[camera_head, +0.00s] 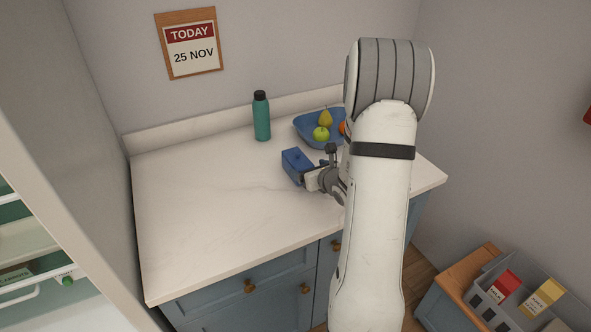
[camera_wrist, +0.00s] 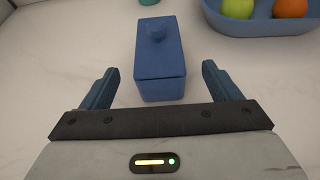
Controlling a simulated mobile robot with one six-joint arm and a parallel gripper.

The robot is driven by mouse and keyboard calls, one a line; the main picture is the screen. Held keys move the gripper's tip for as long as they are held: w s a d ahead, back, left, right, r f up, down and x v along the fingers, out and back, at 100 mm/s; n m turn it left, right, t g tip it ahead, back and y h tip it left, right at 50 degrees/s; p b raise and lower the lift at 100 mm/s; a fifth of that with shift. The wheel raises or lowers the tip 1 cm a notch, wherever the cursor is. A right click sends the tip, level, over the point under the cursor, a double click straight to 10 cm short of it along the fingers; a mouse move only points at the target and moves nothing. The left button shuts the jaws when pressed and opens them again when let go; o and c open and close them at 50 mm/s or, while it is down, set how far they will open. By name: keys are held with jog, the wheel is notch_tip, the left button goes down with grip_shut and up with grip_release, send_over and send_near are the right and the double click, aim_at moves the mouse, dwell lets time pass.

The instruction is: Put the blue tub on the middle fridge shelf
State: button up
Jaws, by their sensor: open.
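The blue tub (camera_head: 295,163), a small lidded box with a knob on top, stands upright on the white counter. In the wrist view the blue tub (camera_wrist: 160,62) lies straight ahead, its near end between the fingertips with a gap on each side. My gripper (camera_wrist: 160,88) is open and empty. In the head view my gripper (camera_head: 311,178) is low over the counter at the tub's near right side, partly hidden by my arm. Part of the fridge, with shelves (camera_head: 28,240), shows at the left edge; which one is the middle shelf I cannot tell.
A blue fruit bowl (camera_head: 306,131) stands behind the tub, with a green apple (camera_head: 321,133), a pear (camera_head: 326,117) and an orange fruit (camera_wrist: 290,8). A teal bottle (camera_head: 261,116) stands left of the bowl. The counter's left part (camera_head: 190,215) is clear. A grey crate (camera_head: 520,285) holds cartons.

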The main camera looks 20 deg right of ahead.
aim_at(303, 167)
jog(key=shift+f+p+x, duration=0.2)
jog(key=shift+p+x, duration=0.8)
jog(key=shift+x, duration=2.15)
jog(key=shift+s, duration=0.1)
grip_shut()
